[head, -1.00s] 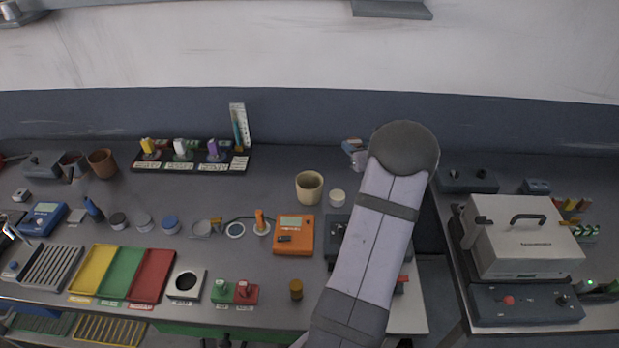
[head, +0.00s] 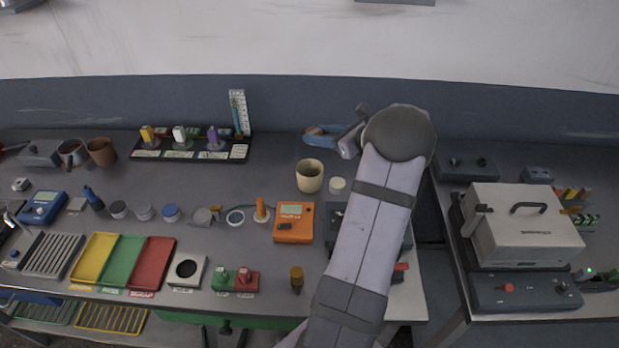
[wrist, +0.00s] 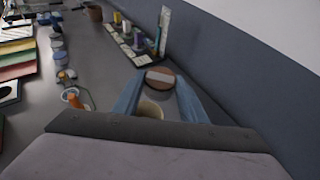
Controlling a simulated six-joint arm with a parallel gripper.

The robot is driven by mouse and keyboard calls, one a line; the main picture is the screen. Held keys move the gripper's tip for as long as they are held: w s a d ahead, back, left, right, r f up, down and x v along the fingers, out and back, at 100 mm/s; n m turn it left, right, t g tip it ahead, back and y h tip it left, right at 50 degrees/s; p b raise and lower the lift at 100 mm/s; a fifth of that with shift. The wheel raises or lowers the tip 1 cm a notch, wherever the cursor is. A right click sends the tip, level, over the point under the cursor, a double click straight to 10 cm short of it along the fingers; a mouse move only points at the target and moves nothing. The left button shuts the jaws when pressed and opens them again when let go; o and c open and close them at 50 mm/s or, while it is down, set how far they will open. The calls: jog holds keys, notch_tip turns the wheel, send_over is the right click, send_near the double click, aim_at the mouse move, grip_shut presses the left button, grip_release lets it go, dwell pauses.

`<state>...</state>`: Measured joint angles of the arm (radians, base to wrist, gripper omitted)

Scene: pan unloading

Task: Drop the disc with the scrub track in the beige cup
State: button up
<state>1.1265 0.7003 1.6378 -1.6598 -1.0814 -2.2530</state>
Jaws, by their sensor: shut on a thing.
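My gripper (wrist: 157,84) is shut on a reddish-brown disc (wrist: 160,76) with a pale band across its face, held between the two blue fingers in the wrist view. In the head view my gripper (head: 321,134) reaches left from the arm, above the back of the bench, with only a bit of the disc (head: 314,130) showing. The beige cup (head: 309,178) stands upright and open on the bench. In the wrist view the cup (wrist: 150,109) shows between the fingers, nearer the wrist than the disc, partly hidden by the gripper.
A small white-lidded jar (head: 337,186) stands right of the cup. An orange meter (head: 294,223) lies in front of it. A dark rack with coloured plugs (head: 190,150) and an upright ruler card (head: 239,112) stand back left. A brown cup (head: 102,152) is farther left.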

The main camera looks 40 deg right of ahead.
jog(key=shift+f+b, duration=0.4)
jog(key=shift+f, duration=2.15)
jog(key=o, duration=1.2)
jog(key=shift+o, duration=0.2)
jog(key=shift+s, duration=0.15)
jog(key=a+b+v, duration=0.1)
jog(key=b+v, duration=0.2)
jog(key=v, duration=0.4)
jog(key=shift+d, duration=0.5)
